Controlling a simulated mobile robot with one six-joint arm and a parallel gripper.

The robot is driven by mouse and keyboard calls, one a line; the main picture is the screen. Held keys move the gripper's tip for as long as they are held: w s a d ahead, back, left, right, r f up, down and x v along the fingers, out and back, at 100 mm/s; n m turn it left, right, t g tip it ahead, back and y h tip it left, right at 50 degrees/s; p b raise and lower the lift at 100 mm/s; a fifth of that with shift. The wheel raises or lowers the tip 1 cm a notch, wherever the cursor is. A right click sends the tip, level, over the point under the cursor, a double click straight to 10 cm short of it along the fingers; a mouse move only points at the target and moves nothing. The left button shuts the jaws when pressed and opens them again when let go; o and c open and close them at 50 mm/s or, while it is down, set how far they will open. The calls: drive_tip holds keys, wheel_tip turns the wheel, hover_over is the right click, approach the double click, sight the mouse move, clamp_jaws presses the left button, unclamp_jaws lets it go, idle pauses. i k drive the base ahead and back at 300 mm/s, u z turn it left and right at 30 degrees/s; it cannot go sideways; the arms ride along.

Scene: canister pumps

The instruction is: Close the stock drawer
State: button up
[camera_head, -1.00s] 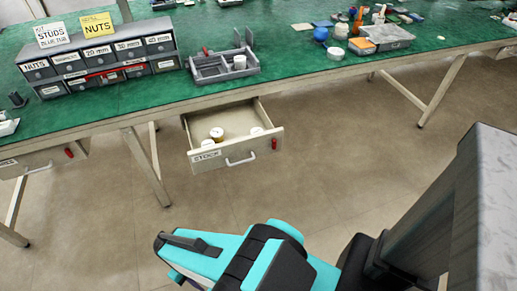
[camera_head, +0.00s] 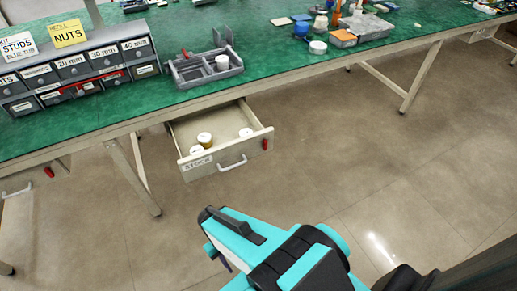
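The stock drawer (camera_head: 212,166) hangs open under the green-topped bench. Its front carries a "STOCK" label, a pale bar handle (camera_head: 233,163) and a red tab at the right end. Several white-capped round pieces (camera_head: 204,140) stand inside it. My gripper (camera_head: 213,228) is in front of and below the drawer, apart from it, at the end of the teal and black arm. The view of its fingers is too partial to tell whether they are open or shut.
The bench (camera_head: 130,110) has legs (camera_head: 133,175) left of the drawer. A small-parts cabinet (camera_head: 80,68) and a grey divided tray (camera_head: 205,68) stand on top. Another drawer handle (camera_head: 17,190) shows at far left. The floor before the drawer is clear.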

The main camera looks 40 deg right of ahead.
sight(224, 121)
drive_tip(key=z, duration=0.8)
drive_tip(key=k, duration=0.95)
drive_tip(key=i, duration=0.8)
